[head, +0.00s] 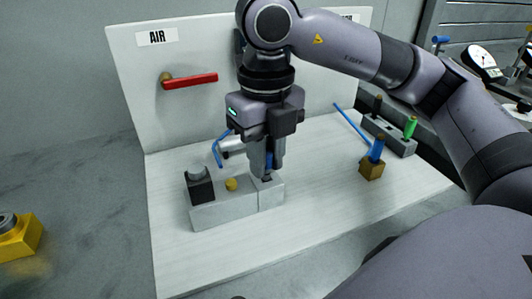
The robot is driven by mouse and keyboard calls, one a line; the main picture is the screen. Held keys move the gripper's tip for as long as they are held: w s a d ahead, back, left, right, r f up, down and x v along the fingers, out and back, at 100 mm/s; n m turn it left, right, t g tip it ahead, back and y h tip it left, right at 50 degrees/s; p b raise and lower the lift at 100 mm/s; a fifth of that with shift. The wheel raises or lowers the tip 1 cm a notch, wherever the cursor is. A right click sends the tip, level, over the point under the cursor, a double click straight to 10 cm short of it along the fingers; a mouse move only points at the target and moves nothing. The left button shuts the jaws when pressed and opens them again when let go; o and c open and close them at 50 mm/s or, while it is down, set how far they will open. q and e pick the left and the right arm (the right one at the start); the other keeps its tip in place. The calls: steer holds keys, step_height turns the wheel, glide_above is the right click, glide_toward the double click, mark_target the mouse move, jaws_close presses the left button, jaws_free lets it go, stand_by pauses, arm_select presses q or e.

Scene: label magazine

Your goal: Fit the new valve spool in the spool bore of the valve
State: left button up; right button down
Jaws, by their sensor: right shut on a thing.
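The valve is a pale grey block (225,214) on the white board, with a black saddle-shaped piece (201,188) at its left end and a brass knob (231,184) on top. My right gripper (267,172) points down over the right end of the block. It is shut on a slim upright piece with a blue part (269,160), seemingly the valve spool. A dark part shows at the fingertips, close to the block's top. The spool bore is hidden, and I cannot tell whether the spool's lower end is in it. My left gripper is not in view.
A red lever (190,82) sits on the upright panel under an AIR label. A brass block (371,170) with a blue-topped piece stands to the right. Behind it is a grey rack (398,142) with a green piece (410,127). The board's front is clear.

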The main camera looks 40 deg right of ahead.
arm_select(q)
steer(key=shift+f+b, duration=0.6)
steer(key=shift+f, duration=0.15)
arm_select(e)
steer(key=shift+f, duration=0.8)
steer(key=c, duration=0.9)
jaws_free()
steer(key=shift+r, duration=0.55)
step_height(320, 180, up, 6)
steer(key=shift+r+p, duration=0.1)
steer(key=shift+p, duration=0.7)
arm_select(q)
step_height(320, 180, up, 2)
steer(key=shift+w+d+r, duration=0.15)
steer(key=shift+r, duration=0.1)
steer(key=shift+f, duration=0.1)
arm_select(e)
steer(key=shift+s, duration=0.1)
